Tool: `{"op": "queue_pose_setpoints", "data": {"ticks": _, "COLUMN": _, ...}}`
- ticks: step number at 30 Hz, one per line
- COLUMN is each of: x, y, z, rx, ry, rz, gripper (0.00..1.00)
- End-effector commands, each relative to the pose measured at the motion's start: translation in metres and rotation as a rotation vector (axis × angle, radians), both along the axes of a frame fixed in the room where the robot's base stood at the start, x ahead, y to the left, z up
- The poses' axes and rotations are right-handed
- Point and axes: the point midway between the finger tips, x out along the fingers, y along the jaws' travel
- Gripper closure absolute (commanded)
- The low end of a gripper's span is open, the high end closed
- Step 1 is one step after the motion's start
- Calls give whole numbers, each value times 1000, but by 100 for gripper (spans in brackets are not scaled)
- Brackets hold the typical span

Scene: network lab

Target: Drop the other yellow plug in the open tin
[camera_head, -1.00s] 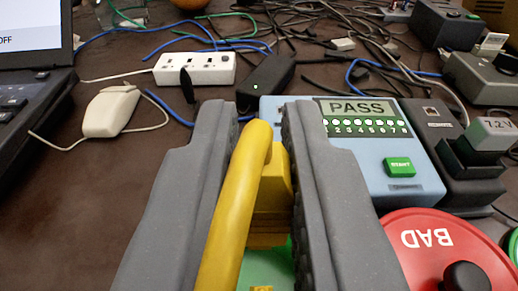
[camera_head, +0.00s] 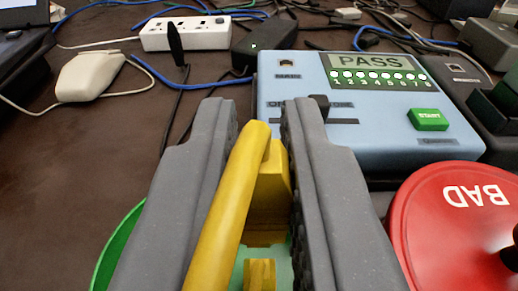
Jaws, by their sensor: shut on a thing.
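My gripper (camera_head: 262,150) is shut on a yellow plug (camera_head: 270,190) with a thick yellow cable (camera_head: 225,215) running toward the camera. A green round rim (camera_head: 118,245) shows below and to the left of the gripper, and a pale green surface shows between the fingers; this looks like the open tin, mostly hidden by my fingers. The held plug is above it. A second small yellow piece (camera_head: 260,274) shows against the green between the fingers, perhaps another plug.
A red round lid marked BAD (camera_head: 440,225) is close on the right. A blue tester (camera_head: 390,125) reading PASS stands just ahead. A white mouse (camera_head: 88,82), a power strip (camera_head: 185,34), a black adapter (camera_head: 264,42) and loose cables lie behind.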

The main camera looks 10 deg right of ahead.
Motion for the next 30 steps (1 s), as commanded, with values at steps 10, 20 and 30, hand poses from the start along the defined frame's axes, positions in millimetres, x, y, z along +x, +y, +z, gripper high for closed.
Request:
{"op": "queue_pose_setpoints", "data": {"ticks": 10, "x": 0, "y": 0, "z": 0, "rx": 0, "ry": 0, "rz": 0, "gripper": 61}}
{"op": "queue_pose_setpoints", "data": {"ticks": 20, "x": 0, "y": 0, "z": 0, "rx": 0, "ry": 0, "rz": 0, "gripper": 61}}
{"op": "queue_pose_setpoints", "data": {"ticks": 30, "x": -28, "y": 6, "z": 6, "rx": 1, "ry": 0, "rz": -1, "gripper": 61}}
